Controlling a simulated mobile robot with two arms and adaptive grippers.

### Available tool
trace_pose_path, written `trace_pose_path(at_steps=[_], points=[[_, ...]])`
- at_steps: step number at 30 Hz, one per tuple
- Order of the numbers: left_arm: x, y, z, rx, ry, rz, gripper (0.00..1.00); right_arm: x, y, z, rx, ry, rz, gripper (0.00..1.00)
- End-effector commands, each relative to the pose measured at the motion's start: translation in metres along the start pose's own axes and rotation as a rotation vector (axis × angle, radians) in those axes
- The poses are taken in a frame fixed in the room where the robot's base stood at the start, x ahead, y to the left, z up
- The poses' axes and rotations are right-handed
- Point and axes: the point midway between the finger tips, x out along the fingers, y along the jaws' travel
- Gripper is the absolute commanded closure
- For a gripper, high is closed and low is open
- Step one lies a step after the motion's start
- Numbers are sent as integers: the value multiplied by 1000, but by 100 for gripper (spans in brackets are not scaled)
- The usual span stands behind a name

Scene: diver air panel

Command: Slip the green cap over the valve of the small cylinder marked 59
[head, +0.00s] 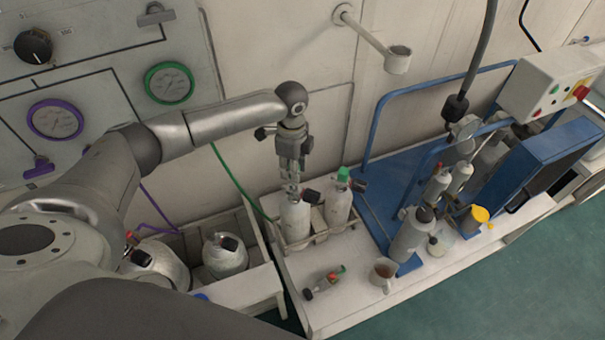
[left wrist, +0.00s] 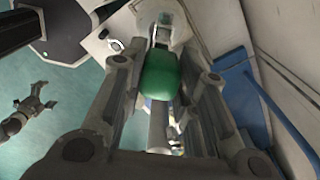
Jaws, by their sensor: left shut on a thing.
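My left gripper (head: 291,180) points down over the neck of a white cylinder (head: 295,218) in the rack. In the left wrist view the green cap (left wrist: 160,75) sits between the fingers of my left gripper, which is shut on it. In the head view the fingers mostly hide this cap. A second white cylinder (head: 338,208) stands to the right with a green top (head: 343,174). I cannot read 59 on any cylinder. My right gripper (left wrist: 35,107) seems to show small and dark over the floor in the left wrist view, its jaws unclear.
A grey cylinder (head: 411,235) and a yellow-topped item (head: 480,215) stand right, beside the blue frame (head: 375,190).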

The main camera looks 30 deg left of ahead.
Motion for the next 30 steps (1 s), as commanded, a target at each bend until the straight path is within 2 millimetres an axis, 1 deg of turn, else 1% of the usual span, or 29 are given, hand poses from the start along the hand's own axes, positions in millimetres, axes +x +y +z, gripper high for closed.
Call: trace_pose_path(at_steps=[2, 8, 16, 18, 30], points=[[0, -1, 2, 2, 0, 0, 82, 0, 0, 1, 0, -2, 0, 0], [8, -1, 2, 3, 0, -1, 82, 8, -1, 4, 0, -5, -1, 0], [26, -1, 2, 2, -1, -2, 82, 29, -2, 7, -1, -6, -2, 0], [21, -1, 2, 2, 0, -2, 82, 24, -2, 6, -1, -6, -2, 0], [20, -1, 1, 1, 1, -1, 82, 14, -3, 5, 0, -5, -3, 0]])
